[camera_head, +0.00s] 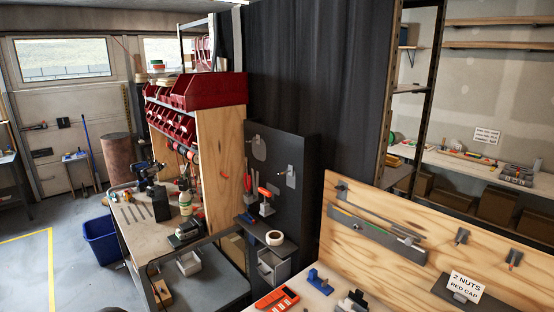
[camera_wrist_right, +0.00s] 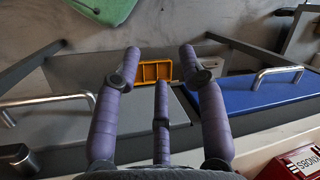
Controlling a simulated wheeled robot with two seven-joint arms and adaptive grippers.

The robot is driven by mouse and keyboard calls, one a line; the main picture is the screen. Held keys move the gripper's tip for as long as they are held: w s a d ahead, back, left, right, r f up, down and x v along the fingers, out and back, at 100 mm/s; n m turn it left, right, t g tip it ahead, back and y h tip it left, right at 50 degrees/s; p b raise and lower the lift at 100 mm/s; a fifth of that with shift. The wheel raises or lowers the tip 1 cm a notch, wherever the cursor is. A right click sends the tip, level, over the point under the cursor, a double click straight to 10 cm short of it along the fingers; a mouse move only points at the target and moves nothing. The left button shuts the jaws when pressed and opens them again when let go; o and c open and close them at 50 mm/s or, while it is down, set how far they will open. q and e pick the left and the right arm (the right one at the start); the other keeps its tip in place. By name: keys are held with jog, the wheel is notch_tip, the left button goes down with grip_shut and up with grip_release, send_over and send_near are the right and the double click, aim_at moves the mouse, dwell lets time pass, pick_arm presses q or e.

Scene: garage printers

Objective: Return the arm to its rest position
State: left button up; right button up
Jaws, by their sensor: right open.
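My right gripper (camera_wrist_right: 160,66) shows in the right wrist view with its purple, dark-jointed fingers spread apart and nothing between them. It hangs above a grey lid or drawer front (camera_wrist_right: 90,130) with a metal handle on the left and a blue one (camera_wrist_right: 250,90) with a handle on the right. An orange tray (camera_wrist_right: 153,72) lies lower down, beyond the fingertips. Neither gripper shows in the head view, and my left gripper is in no view.
A white worktop (camera_head: 308,290) with a red organizer (camera_head: 277,299) and a blue tool (camera_head: 319,281) lies at the front. A wooden board (camera_head: 400,262) with a "2 NUTS RED CAP" sign (camera_head: 466,287) stands behind it. A cart, a blue bin (camera_head: 101,243) and open floor lie left.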

jog(key=w+d+b+x, duration=0.1)
jog(key=b+x, duration=0.7)
jog(key=shift+d+f+n, duration=0.25)
jog(key=shift+n, duration=0.05)
dwell(0.5)
